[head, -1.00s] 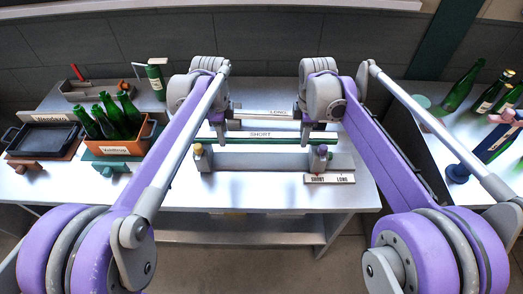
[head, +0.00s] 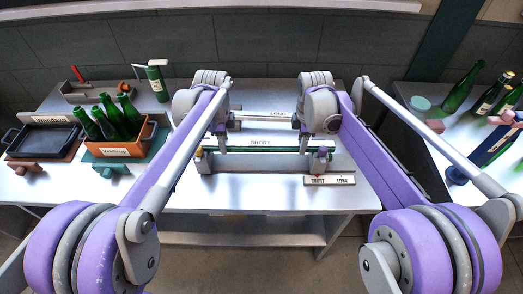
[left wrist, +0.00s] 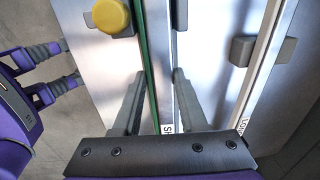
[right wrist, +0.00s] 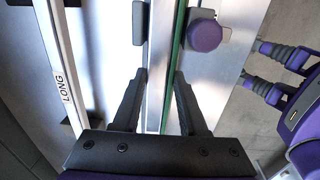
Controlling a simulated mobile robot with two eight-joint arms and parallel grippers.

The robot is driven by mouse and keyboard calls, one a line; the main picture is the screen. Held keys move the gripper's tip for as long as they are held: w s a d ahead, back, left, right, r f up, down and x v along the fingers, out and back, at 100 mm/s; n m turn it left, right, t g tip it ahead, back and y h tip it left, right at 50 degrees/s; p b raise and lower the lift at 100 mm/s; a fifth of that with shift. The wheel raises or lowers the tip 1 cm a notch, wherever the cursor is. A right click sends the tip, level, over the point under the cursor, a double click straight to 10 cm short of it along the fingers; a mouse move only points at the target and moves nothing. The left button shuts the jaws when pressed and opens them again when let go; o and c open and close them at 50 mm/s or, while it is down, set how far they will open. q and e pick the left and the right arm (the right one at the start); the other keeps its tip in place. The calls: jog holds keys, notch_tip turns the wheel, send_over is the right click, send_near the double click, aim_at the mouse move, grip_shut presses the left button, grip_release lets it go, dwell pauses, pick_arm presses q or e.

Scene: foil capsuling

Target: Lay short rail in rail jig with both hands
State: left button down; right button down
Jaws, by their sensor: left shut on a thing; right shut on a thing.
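The short rail (head: 262,149), a thin silver strip with a green edge and a SHORT label, lies level across both grippers. My left gripper (head: 221,149) is shut on it near its left end, and my right gripper (head: 304,148) near its right end. The grey rail jig (head: 262,162) is directly under or just in front of the rail; I cannot tell whether they touch. In the left wrist view the jig's yellow knob (left wrist: 110,16) stands beside the rail (left wrist: 151,70). In the right wrist view the purple knob (right wrist: 205,36) stands beside it (right wrist: 172,70).
The long rail (head: 270,115) lies behind on its holders. A SHORT/LONG plate (head: 330,180) is at the bench's front right. A crate of green bottles (head: 120,149) and a black tray (head: 45,137) stand left. More bottles stand on the right table.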

pick_arm(q)
jog(key=shift+f, duration=0.5)
pick_arm(e)
jog(key=shift+f, duration=0.5)
pick_arm(q)
jog(key=shift+c, duration=2.2)
grip_release()
pick_arm(e)
jog(key=shift+c, duration=2.2)
grip_release()
pick_arm(q)
notch_tip(320, 180, up, 12)
jog(key=shift+s, duration=0.4)
pick_arm(e)
notch_tip(320, 180, up, 12)
jog(key=shift+s, duration=0.45)
